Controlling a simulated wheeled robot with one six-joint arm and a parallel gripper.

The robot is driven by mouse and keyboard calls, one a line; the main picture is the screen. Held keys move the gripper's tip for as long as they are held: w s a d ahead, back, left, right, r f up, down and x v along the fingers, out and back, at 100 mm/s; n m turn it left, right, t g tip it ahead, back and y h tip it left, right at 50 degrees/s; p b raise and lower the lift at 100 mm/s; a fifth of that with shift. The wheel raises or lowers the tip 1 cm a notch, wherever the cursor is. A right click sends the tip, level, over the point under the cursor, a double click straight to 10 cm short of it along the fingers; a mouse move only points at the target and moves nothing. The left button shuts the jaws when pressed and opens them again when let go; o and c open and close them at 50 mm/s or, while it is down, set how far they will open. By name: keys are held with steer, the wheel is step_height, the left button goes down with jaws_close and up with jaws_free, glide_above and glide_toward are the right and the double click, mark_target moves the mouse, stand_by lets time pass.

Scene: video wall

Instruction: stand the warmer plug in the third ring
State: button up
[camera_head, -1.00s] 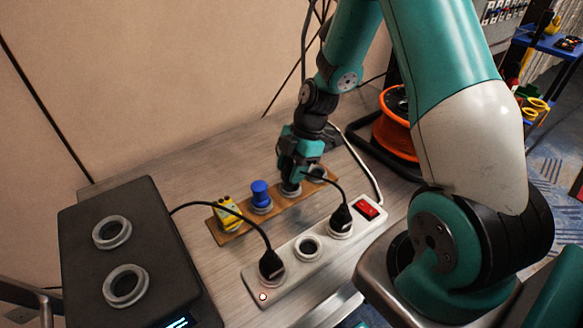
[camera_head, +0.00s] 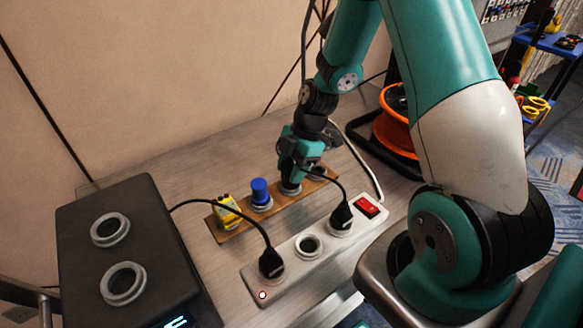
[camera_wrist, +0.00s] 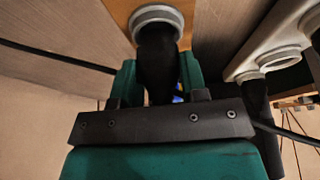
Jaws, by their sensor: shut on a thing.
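My gripper (camera_head: 291,170) is shut on a black plug, which shows between the fingers in the wrist view (camera_wrist: 158,62). The plug is upright at a grey ring (camera_wrist: 158,14) on the wooden board (camera_head: 236,233), the third from the left. Its lower end meets the ring's opening; how deep it sits is hidden. A yellow plug (camera_head: 228,211) and a blue plug (camera_head: 260,193) stand in the two rings to the left. A further ring to the right is partly hidden by my gripper. I cannot tell by a label that the held plug is the warmer's.
A white power strip (camera_head: 308,263) lies in front, with black corded plugs at both ends (camera_head: 271,263) (camera_head: 341,217), an empty middle socket (camera_head: 308,245) and a red switch (camera_head: 367,207). A black box (camera_head: 75,238) with two rings stands left. An orange reel (camera_head: 396,135) is at the right.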

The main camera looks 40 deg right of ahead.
steer(key=shift+f+b, duration=0.5)
steer(key=shift+f, duration=0.2)
steer(key=o, duration=1.5)
steer(key=shift+r, duration=0.1)
steer(key=shift+r+p, duration=2.35)
steer(key=shift+r, duration=0.6)
steer(key=shift+r, duration=0.1)
